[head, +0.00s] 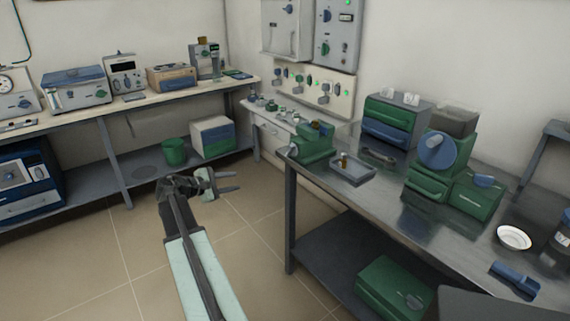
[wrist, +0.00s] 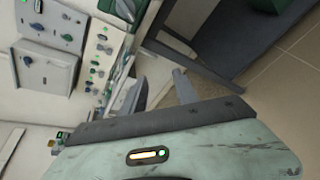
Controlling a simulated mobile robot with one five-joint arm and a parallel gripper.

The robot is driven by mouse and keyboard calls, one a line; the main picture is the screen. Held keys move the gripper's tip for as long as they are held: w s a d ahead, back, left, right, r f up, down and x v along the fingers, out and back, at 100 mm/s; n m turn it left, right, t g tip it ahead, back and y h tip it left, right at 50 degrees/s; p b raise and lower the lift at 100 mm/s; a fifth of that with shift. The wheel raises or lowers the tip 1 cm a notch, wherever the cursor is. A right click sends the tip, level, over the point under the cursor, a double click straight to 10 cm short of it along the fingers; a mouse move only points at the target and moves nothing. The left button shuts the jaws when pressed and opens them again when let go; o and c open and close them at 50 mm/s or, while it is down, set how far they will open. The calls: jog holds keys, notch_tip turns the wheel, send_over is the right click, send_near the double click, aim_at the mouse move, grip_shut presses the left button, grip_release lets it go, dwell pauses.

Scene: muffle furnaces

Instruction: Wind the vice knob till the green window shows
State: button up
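A green vice (head: 316,146) stands at the near left corner of the steel bench in the head view. My gripper (head: 228,181) is left of the vice, over the open floor and apart from the bench. Its two fingers point right, spread with a gap and nothing between them. The wrist view also shows my gripper (wrist: 162,92) with its fingers apart and empty.
The steel bench (head: 385,205) carries a small tray (head: 352,174) beside the vice, a green machine with a blue disc (head: 437,149) and a white dish (head: 514,238). A green case (head: 393,289) sits on its lower shelf. Floor (head: 135,245) is clear around my arm.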

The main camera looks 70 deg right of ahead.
aim_at(288, 150)
jog(key=s+d+r+g, duration=0.1)
jog(key=s+d+r, duration=0.1)
jog(key=s+d, duration=0.2)
jog(key=s+d+r+n+g+h, duration=0.1)
jog(key=s+d+r, duration=0.1)
jog(key=s+d, duration=0.3)
jog(key=s+d+r+n+g+h+b, duration=0.1)
jog(key=s+d, duration=0.4)
jog(key=d, duration=0.3)
jog(key=shift+d+r+g, duration=0.2)
jog(key=shift+r+g, duration=0.2)
grip_shut()
jog(key=shift+a, duration=0.15)
